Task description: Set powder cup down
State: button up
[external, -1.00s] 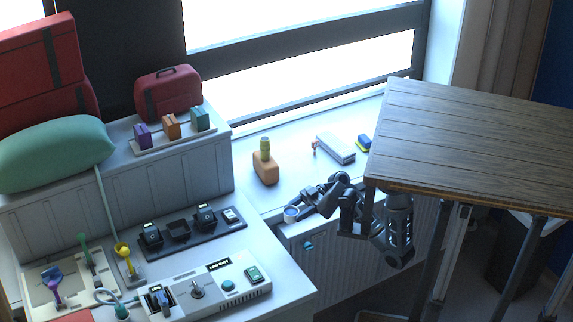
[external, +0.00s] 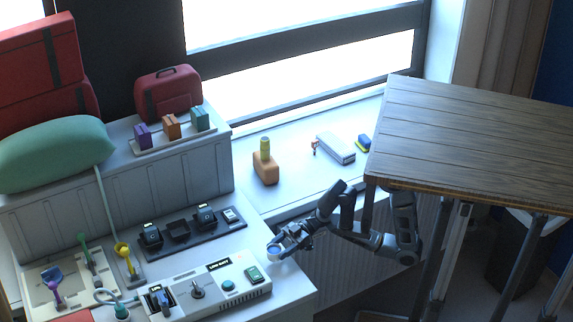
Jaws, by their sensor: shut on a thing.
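The powder cup (external: 275,254) is small and pale with a blue inside. It is at the right side of the white counter (external: 291,289), right of the grey control box. My gripper (external: 281,246) is shut on the cup from behind and to the right. The cup looks upright. I cannot tell whether its base touches the counter or hangs just above it.
The control box (external: 243,287) with knob and buttons lies just left of the cup. A dark tray (external: 178,234) with small devices is behind it. A wooden table (external: 470,135) overhangs my arm at right. Bare counter lies in front of the cup.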

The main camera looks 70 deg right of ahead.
jog(key=shift+f, duration=1.4)
jog(key=shift+f, duration=0.15)
jog(key=o, duration=1)
jog(key=shift+o, duration=0.2)
jog(key=shift+r, duration=0.2)
jog(key=shift+s+d+f, duration=0.1)
jog(key=shift+s+d, duration=0.1)
jog(key=shift+d, duration=0.15)
jog(key=b+v, duration=0.2)
jog(key=v, duration=0.9)
